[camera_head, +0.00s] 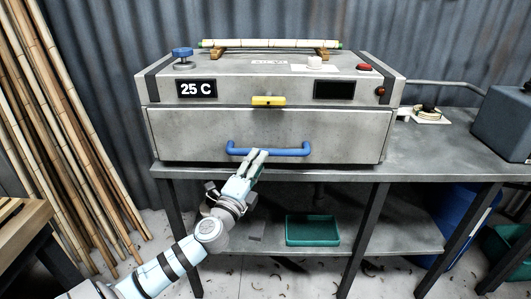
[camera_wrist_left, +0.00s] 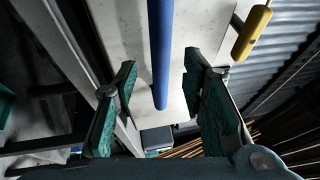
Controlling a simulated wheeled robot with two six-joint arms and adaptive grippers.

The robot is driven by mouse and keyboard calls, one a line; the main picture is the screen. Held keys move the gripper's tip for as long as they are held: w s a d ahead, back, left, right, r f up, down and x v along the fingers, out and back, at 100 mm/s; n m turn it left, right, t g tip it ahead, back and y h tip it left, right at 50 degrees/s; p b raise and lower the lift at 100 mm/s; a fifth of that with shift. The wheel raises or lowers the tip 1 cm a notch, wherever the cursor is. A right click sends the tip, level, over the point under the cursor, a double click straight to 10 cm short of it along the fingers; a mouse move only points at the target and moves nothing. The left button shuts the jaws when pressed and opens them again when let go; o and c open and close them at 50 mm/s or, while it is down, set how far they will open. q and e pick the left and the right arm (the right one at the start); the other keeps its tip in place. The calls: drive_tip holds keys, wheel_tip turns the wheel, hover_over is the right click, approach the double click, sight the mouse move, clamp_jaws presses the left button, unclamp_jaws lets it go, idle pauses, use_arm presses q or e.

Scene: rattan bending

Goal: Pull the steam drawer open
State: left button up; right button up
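The steam drawer (camera_head: 190,135) is the grey metal front of a box on a bench, and it looks closed. Its blue bar handle (camera_head: 280,152) runs across the middle of the front. My left gripper (camera_head: 258,156) reaches up to the left part of the handle. In the left wrist view the blue handle (camera_wrist_left: 160,50) lies between my two green-padded fingers (camera_wrist_left: 160,70), with a gap on both sides. The gripper is open. A yellow latch (camera_head: 268,101) sits above the handle and also shows in the left wrist view (camera_wrist_left: 251,33). My right gripper is out of view.
The box top carries a blue knob (camera_head: 182,53), a red button (camera_head: 364,67) and a green-ended rod (camera_head: 270,44) on supports. The display (camera_head: 196,89) reads 25 C. A green tray (camera_head: 312,230) lies on the shelf below. Rattan poles (camera_head: 65,130) lean at left.

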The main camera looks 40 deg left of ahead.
use_arm(q)
drive_tip(key=x, duration=0.5)
drive_tip(key=shift+w+p, duration=0.25)
drive_tip(key=shift+p, duration=0.05)
clamp_jaws()
